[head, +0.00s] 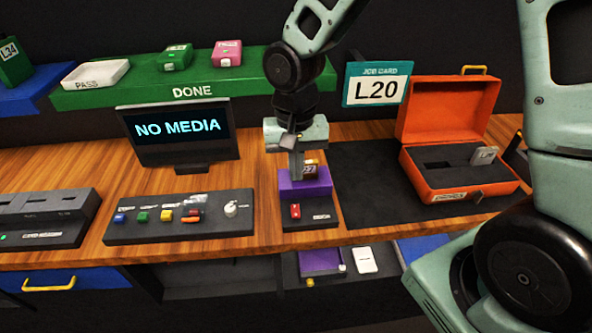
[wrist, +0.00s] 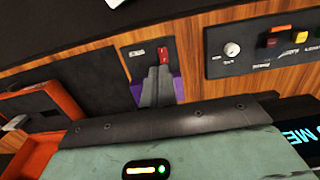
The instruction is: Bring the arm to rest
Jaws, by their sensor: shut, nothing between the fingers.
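My gripper (head: 297,176) hangs at the end of my arm over the purple block (head: 318,188) at the middle of the bench. Its fingers are shut and empty, pointing down. A small brown item with a pale label (head: 310,170) stands at the block, just right of the fingers; I cannot tell whether they touch it. In the wrist view the grey fingers (wrist: 157,92) cover most of the purple block (wrist: 137,92), and the red switch (wrist: 164,57) shows beyond them.
A button panel with a white knob (head: 180,229) lies left of the block, with the NO MEDIA monitor (head: 178,130) behind. An open orange case (head: 448,110) stands right on a dark mat (head: 372,175). The green DONE shelf (head: 130,93) and job card L20 (head: 376,84) are close behind my arm.

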